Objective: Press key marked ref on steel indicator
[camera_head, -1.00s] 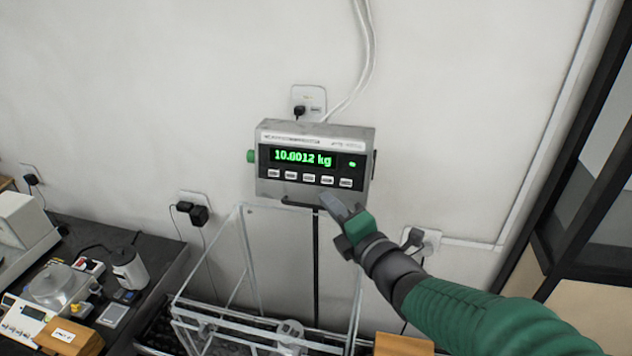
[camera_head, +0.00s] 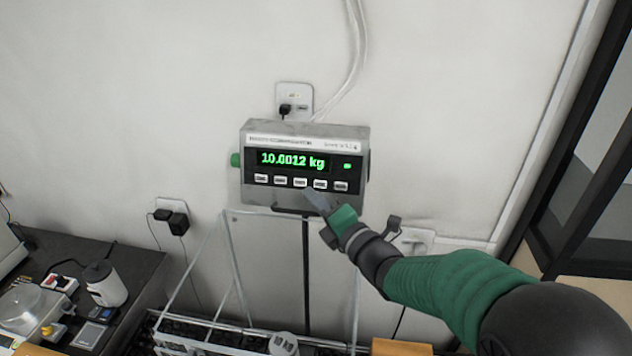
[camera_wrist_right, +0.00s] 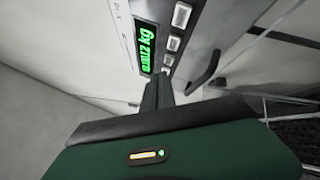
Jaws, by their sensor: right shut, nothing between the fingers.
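The steel indicator (camera_head: 303,135) is mounted on a pole in front of the wall. Its green display (camera_head: 292,159) reads 10.0012 kg, and a row of several pale keys (camera_head: 300,183) runs below it; their labels are too small to read. My right gripper (camera_head: 312,196) is shut and empty. In the head view its tip is at the lower edge of the key row, near the middle and fourth keys; whether it touches is unclear. In the right wrist view the shut fingers (camera_wrist_right: 157,90) point at the indicator face, beside the display and keys (camera_wrist_right: 173,43). My left gripper is out of view.
A clear-walled frame (camera_head: 235,270) stands below the indicator. Wall sockets with plugs (camera_head: 175,220) and a cable are behind.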

